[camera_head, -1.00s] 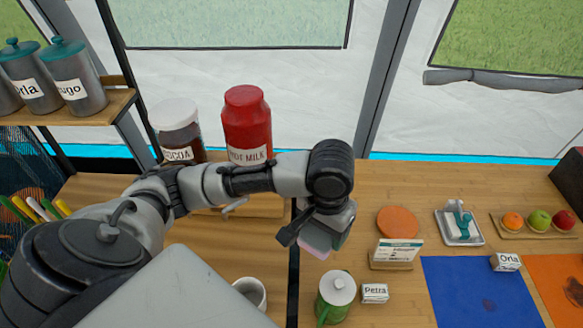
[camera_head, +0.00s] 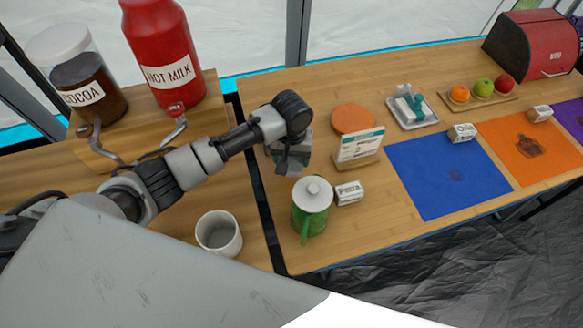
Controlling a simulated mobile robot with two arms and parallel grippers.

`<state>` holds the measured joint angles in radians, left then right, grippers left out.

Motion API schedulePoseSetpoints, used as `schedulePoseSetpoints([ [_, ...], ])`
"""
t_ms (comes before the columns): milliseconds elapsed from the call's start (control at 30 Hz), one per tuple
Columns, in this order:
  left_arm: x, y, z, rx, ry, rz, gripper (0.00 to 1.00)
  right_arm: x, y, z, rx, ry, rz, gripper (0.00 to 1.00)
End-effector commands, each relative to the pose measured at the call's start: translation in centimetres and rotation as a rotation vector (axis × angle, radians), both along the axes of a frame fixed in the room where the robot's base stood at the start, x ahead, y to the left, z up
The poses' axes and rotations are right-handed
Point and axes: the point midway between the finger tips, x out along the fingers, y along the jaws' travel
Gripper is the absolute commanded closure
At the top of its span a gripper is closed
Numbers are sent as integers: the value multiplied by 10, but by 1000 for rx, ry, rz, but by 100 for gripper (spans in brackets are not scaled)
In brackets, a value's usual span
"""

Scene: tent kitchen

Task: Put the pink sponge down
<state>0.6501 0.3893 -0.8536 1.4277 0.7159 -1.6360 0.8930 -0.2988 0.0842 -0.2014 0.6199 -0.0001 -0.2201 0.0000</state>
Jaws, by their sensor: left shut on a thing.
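My left gripper (camera_head: 290,163) points down over the left part of the wooden table (camera_head: 350,90), just left of the card stand. It is shut on the pink sponge, which the fingers and wrist almost wholly hide now; a pink edge showed below the fingers earlier. I cannot tell whether the sponge touches the table. My right gripper is not in view.
Close by are a green lidded jug (camera_head: 311,210), a Petra name block (camera_head: 348,193), a card stand (camera_head: 359,150), an orange disc (camera_head: 353,119) and a white tray (camera_head: 411,111) with a teal-handled item. A blue mat (camera_head: 440,185) lies right. A white cup (camera_head: 218,234) stands left.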

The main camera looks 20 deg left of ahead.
Motion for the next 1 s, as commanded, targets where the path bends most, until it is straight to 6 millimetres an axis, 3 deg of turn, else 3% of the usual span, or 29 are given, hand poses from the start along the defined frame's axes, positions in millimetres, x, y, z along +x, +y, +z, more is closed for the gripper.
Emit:
schedulePoseSetpoints([
  [400, 0, 0, -45, 1, 0, -1, 51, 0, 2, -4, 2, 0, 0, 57],
  [800, 0, 0, -51, 0, 0, -1, 51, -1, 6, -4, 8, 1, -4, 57],
  [833, 0, 0, -50, 0, -1, -1, 28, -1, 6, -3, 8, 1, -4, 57],
  [967, 0, 0, -50, 0, -1, -1, 8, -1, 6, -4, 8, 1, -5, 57],
  [1000, 0, 0, -50, 0, -1, -1, 7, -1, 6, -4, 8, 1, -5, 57],
])
